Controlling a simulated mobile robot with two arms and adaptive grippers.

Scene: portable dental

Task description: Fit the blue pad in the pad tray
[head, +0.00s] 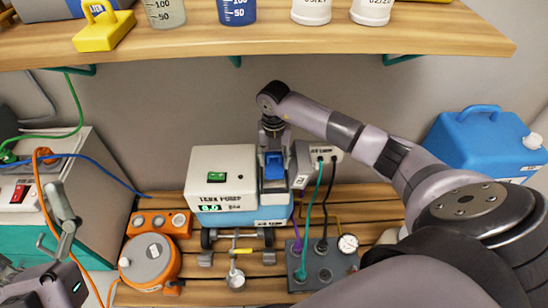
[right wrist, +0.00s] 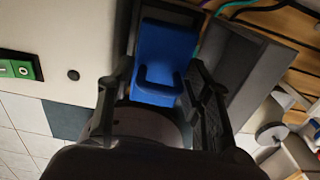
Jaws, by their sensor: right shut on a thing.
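The blue pad (head: 274,166) is upright at the right part of the white pump unit (head: 222,165). My right gripper (head: 273,143) comes down from above and is shut on the pad. In the right wrist view, the pad (right wrist: 163,55) with its raised handle lies between the two dark fingers (right wrist: 160,95). A grey recess around the pad, at the unit's right part, looks like the pad tray (head: 273,186); I cannot tell whether the pad is fully seated. Part of my left gripper (head: 64,222) shows at the lower left; its opening is unclear.
A grey box with hoses (head: 311,268) and a gauge (head: 348,243) stand in front right. An orange round device (head: 150,260) is at front left. A blue canister (head: 482,143) stands at the right. A wooden shelf (head: 270,42) with bottles spans the top.

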